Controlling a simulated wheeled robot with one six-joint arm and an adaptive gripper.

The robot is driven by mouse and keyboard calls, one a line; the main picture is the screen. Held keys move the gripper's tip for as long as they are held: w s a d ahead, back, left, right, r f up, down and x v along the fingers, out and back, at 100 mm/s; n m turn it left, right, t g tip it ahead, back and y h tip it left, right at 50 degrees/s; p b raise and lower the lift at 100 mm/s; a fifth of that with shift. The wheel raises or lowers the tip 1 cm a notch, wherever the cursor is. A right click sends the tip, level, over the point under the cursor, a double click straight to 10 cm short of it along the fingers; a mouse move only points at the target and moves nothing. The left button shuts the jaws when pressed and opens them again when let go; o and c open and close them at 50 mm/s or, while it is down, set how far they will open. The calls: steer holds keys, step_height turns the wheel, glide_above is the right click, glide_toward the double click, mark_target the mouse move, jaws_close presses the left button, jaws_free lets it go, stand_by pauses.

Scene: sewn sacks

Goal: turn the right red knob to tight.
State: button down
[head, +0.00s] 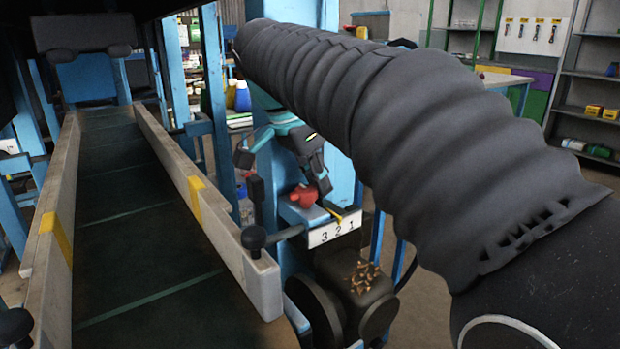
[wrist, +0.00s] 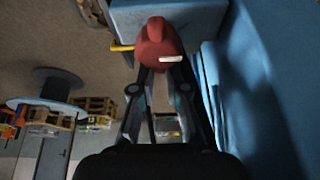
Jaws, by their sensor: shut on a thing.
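The red knob (head: 304,196) sits on a blue block beside the conveyor, above a white plate (head: 335,234) marked 3 2 1. A yellow pointer (head: 335,215) sticks out by the knob, its tip above the plate close to the 2. My gripper (head: 309,184) reaches down to the knob from above and is shut on it. In the wrist view the red knob (wrist: 156,40) lies at the tips of my gripper (wrist: 160,72), with a white mark on its face. The yellow pointer (wrist: 122,47) shows at its left. The finger contacts are partly hidden.
The conveyor (head: 140,235) with pale side rails runs along the left. A black handle (head: 253,238) stands close to the plate's left. A blue post (head: 272,180) rises behind the knob. My dark sleeved arm covers the right side. Shelves (head: 590,95) stand far back.

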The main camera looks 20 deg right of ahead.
mark_target(292, 193)
steer(key=shift+s+a+f, duration=0.1)
steer(key=shift+a+f, duration=0.1)
steer(key=shift+f, duration=0.1)
steer(key=c, duration=1.3)
jaws_free()
steer(key=shift+o, duration=0.9)
steer(key=shift+a, duration=0.15)
steer(key=shift+r, duration=0.15)
steer(key=shift+r, duration=0.2)
steer(key=v, duration=1.1)
steer(key=shift+r, duration=0.3)
